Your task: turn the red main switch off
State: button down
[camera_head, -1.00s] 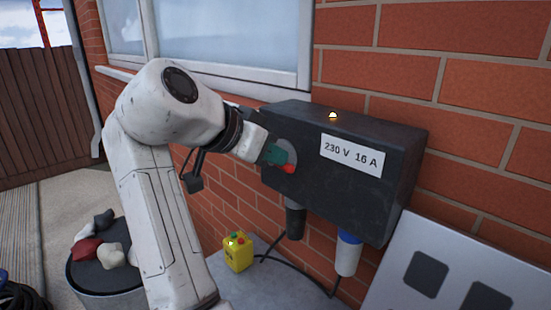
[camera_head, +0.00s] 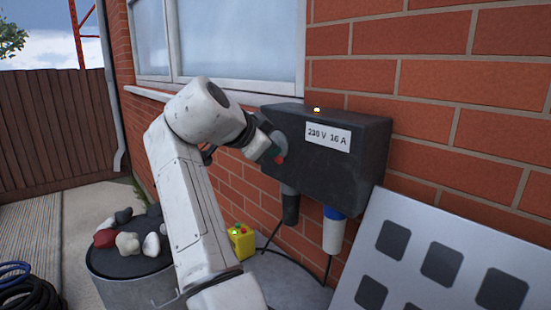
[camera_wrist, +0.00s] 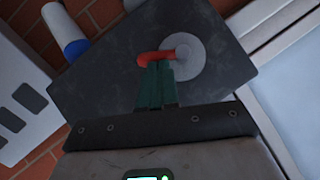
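The red main switch (camera_head: 281,159) sits on a round grey disc at the left end of the dark box (camera_head: 345,165) on the brick wall. In the wrist view the red handle (camera_wrist: 152,58) points left from the pale grey disc (camera_wrist: 190,58). My gripper (camera_head: 271,152) is at the switch. In the wrist view its green fingers (camera_wrist: 155,66) lie side by side with no clear gap. Their tips are at the handle, seemingly against its side; exact contact cannot be told.
Grey and blue-white plugs (camera_head: 333,229) hang under the box with cables. A yellow canister (camera_head: 241,241) stands below it. A white panel with dark squares (camera_head: 440,262) leans at the right. A drum (camera_head: 130,268) with stones stands at the left.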

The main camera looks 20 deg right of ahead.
jog(key=f+m+t+b, duration=0.1)
jog(key=m+t+b, duration=0.1)
jog(key=b, duration=0.2)
jog(key=f+m+t+b, duration=0.2)
jog(key=b, duration=0.3)
jog(key=f+m+t+b, duration=0.1)
jog(key=m+t+b, duration=0.1)
jog(key=b, duration=0.3)
jog(key=shift+w+f+t, duration=0.15)
jog(key=shift+w+t, duration=0.1)
jog(key=shift+t, duration=0.05)
jog(key=shift+w, duration=0.1)
